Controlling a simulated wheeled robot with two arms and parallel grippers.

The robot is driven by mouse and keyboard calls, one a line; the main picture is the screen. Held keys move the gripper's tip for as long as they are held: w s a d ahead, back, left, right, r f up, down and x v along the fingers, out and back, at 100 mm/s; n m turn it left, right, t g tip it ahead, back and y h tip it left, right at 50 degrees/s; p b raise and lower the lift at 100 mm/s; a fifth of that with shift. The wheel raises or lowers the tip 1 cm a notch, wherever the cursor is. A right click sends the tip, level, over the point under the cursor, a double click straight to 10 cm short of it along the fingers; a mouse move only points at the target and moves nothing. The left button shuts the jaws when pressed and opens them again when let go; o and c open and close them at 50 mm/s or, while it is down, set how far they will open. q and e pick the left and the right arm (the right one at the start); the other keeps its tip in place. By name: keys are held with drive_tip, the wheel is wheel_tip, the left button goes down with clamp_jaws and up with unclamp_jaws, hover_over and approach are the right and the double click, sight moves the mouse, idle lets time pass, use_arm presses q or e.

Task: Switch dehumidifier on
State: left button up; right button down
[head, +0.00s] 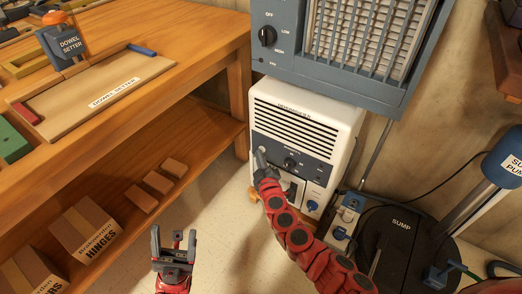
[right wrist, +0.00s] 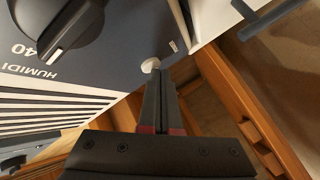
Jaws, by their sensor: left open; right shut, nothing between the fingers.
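The white dehumidifier (head: 345,125) stands on the floor below a blue-grey heater, with a dark control panel (head: 318,170) on its front. A round humidity dial (head: 290,162) sits mid-panel; it also shows large in the right wrist view (right wrist: 68,28). My right gripper (head: 261,152) is shut and empty, its tips at the panel's left part. In the right wrist view its fingertips (right wrist: 158,72) are close to a small pale round piece (right wrist: 150,65) on the panel; I cannot tell whether they touch. My left gripper (head: 173,240) is open and empty, low over the floor beside the workbench.
The blue-grey heater (head: 270,65) hangs above the dehumidifier. A wooden workbench (head: 205,55) with a lower shelf fills the left. A black sump lid (head: 400,235) and blue pump parts (head: 507,160) are at the right. Floor is free between bench and dehumidifier.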

drive_tip(key=shift+w, duration=0.1)
idle(0.4)
drive_tip(key=shift+s+a, duration=0.3)
drive_tip(key=shift+s, duration=0.2)
drive_tip(key=shift+s+a, duration=0.9)
drive_tip(key=shift+s, duration=0.3)
drive_tip(key=shift+s+a, duration=0.9)
drive_tip(key=shift+s, duration=0.3)
